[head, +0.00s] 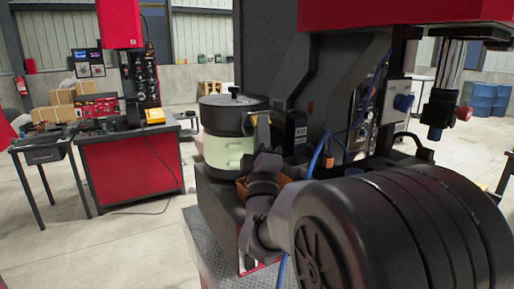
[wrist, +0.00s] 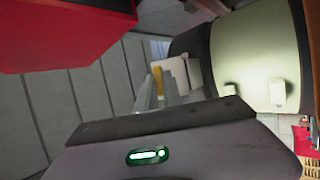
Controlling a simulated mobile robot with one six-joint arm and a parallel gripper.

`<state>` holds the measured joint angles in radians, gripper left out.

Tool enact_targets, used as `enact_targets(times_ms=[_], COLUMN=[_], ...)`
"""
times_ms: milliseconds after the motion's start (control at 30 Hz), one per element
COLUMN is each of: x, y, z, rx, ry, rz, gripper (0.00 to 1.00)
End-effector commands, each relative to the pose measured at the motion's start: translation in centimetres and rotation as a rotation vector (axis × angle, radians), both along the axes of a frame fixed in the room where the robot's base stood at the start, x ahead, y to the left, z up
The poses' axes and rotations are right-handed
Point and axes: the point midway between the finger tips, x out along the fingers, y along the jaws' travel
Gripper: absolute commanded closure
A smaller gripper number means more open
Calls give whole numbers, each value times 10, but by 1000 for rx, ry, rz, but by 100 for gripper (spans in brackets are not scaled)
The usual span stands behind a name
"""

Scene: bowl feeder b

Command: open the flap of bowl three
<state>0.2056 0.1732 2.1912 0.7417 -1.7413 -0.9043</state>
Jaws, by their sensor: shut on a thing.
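The feeder shows in the head view as a round stack with a pale green drum (head: 222,151) under a dark band and a black lid (head: 234,101) with a knob. In the wrist view its pale green side (wrist: 257,55) fills the upper right. My gripper (wrist: 157,88) has its two grey fingers close together around a small yellow piece (wrist: 157,76), beside a whitish block (wrist: 176,74). I cannot tell whether this piece belongs to the flap of bowl three. In the head view my wrist stands at the drum's right side and hides part of it.
A red and black machine (head: 330,70) rises close behind and right of the feeder, with blue cables (head: 325,150) hanging there. A red bench (head: 130,170) stands at the left. Open floor lies between bench and feeder.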

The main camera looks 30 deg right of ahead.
Motion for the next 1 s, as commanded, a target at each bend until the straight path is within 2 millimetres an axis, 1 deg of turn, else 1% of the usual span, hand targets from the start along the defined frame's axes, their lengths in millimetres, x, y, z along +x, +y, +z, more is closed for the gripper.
enact_targets(times_ms=[300,800,833,900,933,1000], x=[-2,-3,-3,-2,-2,-2], y=[0,0,0,0,0,0], z=[-1,-1,-1,-1,-1,-2], rx=[2,2,2,3,3,4], ry=[-98,-113,-113,-112,-111,-110], rz=[-1,0,0,-1,0,0], gripper=[100,100,83,69,67,67])
